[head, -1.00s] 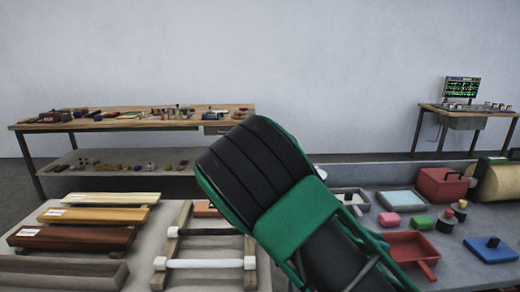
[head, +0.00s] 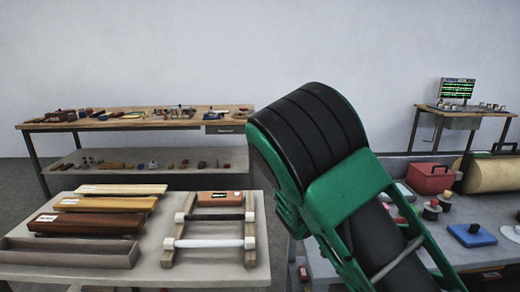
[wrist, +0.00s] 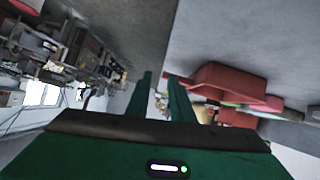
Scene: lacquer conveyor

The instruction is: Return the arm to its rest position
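My arm (head: 345,190), black with green, rises in front of the right-hand table in the head view and covers part of it. My gripper (wrist: 159,76) shows in the wrist view as two green fingers with a gap between them. Only background shows in the gap, so it is open and empty. The fingers touch nothing that I can see. The gripper does not show in the head view.
A grey table (head: 200,272) at left holds boards (head: 85,222) and a rack with two rods (head: 210,243). The right table (head: 400,270) carries a red box (head: 430,178) and a blue block (head: 472,235). A wooden workbench (head: 140,124) stands behind, a monitor table (head: 465,113) at back right.

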